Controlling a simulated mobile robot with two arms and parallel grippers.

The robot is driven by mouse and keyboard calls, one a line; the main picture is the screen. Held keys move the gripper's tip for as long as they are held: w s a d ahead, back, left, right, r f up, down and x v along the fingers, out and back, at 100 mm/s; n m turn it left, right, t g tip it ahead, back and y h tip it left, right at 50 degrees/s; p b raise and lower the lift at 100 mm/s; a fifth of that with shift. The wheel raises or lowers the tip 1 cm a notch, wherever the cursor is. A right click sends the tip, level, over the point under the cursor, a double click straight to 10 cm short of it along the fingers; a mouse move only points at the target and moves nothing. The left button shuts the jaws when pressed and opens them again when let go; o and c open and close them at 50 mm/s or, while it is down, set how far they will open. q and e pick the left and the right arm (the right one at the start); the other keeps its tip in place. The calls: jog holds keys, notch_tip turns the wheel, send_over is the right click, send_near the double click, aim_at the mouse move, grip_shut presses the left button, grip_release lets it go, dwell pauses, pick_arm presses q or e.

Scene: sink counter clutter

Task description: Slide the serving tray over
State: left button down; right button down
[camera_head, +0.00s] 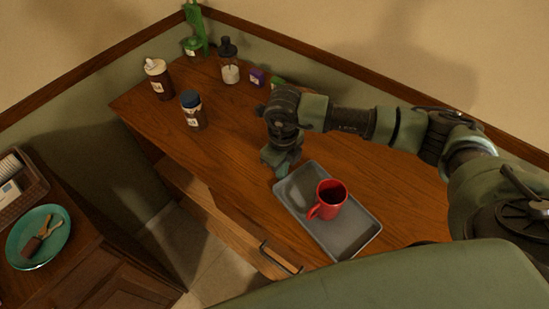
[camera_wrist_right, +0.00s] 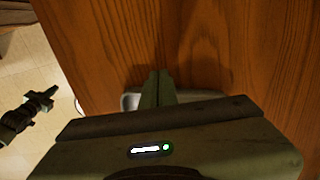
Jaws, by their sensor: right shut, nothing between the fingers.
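The grey rectangular serving tray (camera_head: 352,241) lies on the wooden counter near its front edge. My right gripper (camera_head: 279,168) is shut and empty, pointing down at the tray's far-left end. I cannot tell whether it touches the rim. In the right wrist view the shut fingers (camera_wrist_right: 157,88) stand in front of a small grey part of the tray (camera_wrist_right: 131,101); my gripper body hides the rest. A dark jointed part at that view's left edge looks like my left gripper (camera_wrist_right: 40,103); its jaws are unclear. The head view does not show it.
Several bottles and jars, including a brown bottle with a blue cap (camera_head: 193,111), stand at the counter's far left. A handle (camera_head: 281,257) is on the counter's front.

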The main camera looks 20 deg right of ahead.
dwell(0.3)
jog(key=shift+s+d, duration=0.1)
jog(key=shift+s, duration=0.05)
jog(key=shift+s+d+f+b, duration=0.15)
jog(key=shift+s+d+b, duration=0.3)
jog(key=shift+s, duration=0.35)
jog(key=shift+s+d, duration=0.1)
jog(key=shift+s, duration=0.1)
jog(key=shift+w, duration=0.15)
